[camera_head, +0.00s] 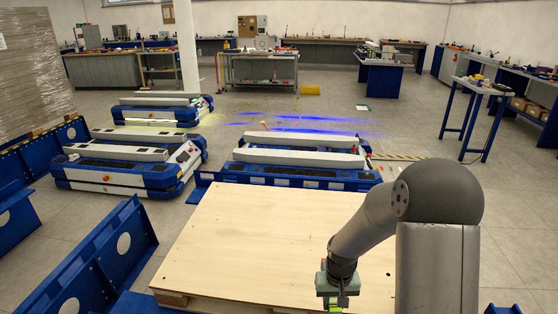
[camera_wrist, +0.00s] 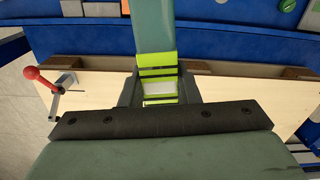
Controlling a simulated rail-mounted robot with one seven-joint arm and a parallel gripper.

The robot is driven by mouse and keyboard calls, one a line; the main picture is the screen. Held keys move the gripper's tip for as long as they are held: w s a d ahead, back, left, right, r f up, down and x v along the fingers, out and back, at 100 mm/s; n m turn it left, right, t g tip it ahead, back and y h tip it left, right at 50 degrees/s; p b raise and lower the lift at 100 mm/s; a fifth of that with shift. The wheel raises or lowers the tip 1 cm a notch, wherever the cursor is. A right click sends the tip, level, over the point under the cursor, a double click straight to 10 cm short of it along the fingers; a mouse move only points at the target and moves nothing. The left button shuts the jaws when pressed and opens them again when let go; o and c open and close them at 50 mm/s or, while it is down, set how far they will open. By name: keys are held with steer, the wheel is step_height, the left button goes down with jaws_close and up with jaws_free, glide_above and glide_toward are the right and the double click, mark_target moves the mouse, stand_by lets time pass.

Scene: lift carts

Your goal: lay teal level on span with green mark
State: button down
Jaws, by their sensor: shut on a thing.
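My gripper (camera_head: 339,298) is low over the front right of a pale wooden board. In the wrist view my gripper (camera_wrist: 160,92) is shut on the teal level (camera_wrist: 153,25), a long flat teal bar running away to the top edge. Lime-yellow bands (camera_wrist: 156,72) show at the jaws; I cannot tell whether they belong to the level. The level's far end is out of view. In the head view, a lime patch (camera_head: 335,309) shows below the jaws at the bottom edge. I cannot make out a span with a green mark.
The wooden board (camera_head: 270,235) is mostly bare. A red-handled clamp (camera_wrist: 40,80) stands at the left in the wrist view. Blue-and-white lift carts (camera_head: 120,176) stand behind, with another (camera_head: 300,172) beyond the board. A blue beam with holes (camera_head: 95,262) lies left.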

steer(key=shift+f, duration=0.1)
stand_by(0.3)
steer(key=w+d+f+n+b, duration=0.5)
steer(key=w+f+n+b, duration=0.1)
steer(key=b, duration=0.4)
steer(key=w+d+f+n+b, duration=0.5)
steer(key=w+f+n+b, duration=0.2)
steer(key=w+n+b, duration=0.2)
steer(key=n+b, duration=0.1)
steer(key=b, duration=0.1)
steer(key=shift+w+f+n+b, duration=0.15)
steer(key=shift+w+n+b, duration=0.05)
steer(key=shift+n+b, duration=0.1)
steer(key=shift+a, duration=0.1)
steer(key=w+a+f+b, duration=0.2)
steer(key=w+a+f, duration=0.6)
steer(key=w+a, duration=0.1)
steer(key=shift+w+f+b, duration=0.1)
steer(key=shift+f+b, duration=0.25)
steer(key=f, duration=0.2)
steer(key=a+f, duration=0.1)
steer(key=shift+w+f+b, duration=0.25)
steer(key=shift+w+b, duration=0.05)
steer(key=shift+w, duration=0.1)
steer(key=shift+d+f, duration=0.1)
steer(key=shift+f, duration=0.1)
